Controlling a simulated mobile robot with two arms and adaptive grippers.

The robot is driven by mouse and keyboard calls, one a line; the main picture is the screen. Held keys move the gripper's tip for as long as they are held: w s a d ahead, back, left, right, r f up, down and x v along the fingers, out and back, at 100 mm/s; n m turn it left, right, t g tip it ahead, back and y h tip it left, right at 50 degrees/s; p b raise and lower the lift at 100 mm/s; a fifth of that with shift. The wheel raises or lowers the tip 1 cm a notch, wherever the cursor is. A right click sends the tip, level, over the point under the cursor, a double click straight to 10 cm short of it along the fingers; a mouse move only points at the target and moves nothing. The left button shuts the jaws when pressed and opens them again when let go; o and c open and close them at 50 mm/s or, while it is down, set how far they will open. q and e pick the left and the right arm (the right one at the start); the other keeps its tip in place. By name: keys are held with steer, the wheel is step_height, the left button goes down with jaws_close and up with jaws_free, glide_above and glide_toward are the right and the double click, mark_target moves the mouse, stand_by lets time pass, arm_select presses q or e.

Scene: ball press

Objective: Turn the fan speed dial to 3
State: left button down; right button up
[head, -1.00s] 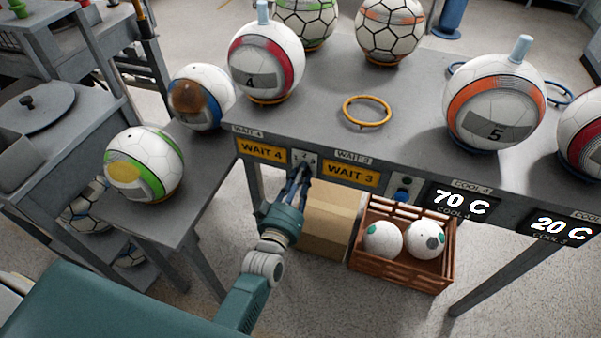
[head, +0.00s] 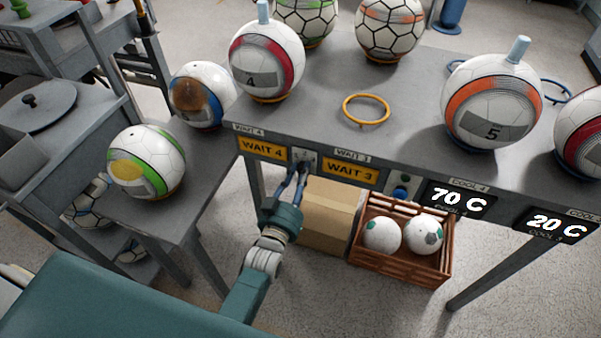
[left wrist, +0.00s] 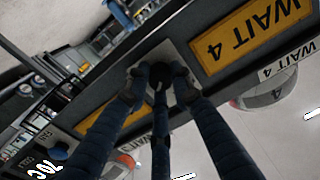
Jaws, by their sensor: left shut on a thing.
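The fan speed dial (left wrist: 160,85) is a small dark knob on a light plate, on the front edge of the grey table between the WAIT 4 and WAIT 3 signs. The plate (head: 305,156) also shows in the head view, but its marks are too small to read. My left gripper (head: 301,169) reaches up to it from below. In the left wrist view, the left gripper's fingertips (left wrist: 160,76) are on both sides of the dial, shut on it. The fingers partly hide the dial, and its setting cannot be read. My right gripper is not in view.
The grey table (head: 320,100) carries several balls and a yellow ring (head: 366,109). A cardboard box (head: 328,215) and a brown crate (head: 400,272) with two balls stand below. A blue knob (head: 401,191) is farther right on the edge.

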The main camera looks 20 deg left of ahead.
arm_select(q)
steer(key=c, duration=1.5)
jaws_free()
steer(key=s, duration=1.2)
steer(key=shift+a+f, duration=0.1)
steer(key=shift+f, duration=0.05)
steer(key=shift+f, duration=0.1)
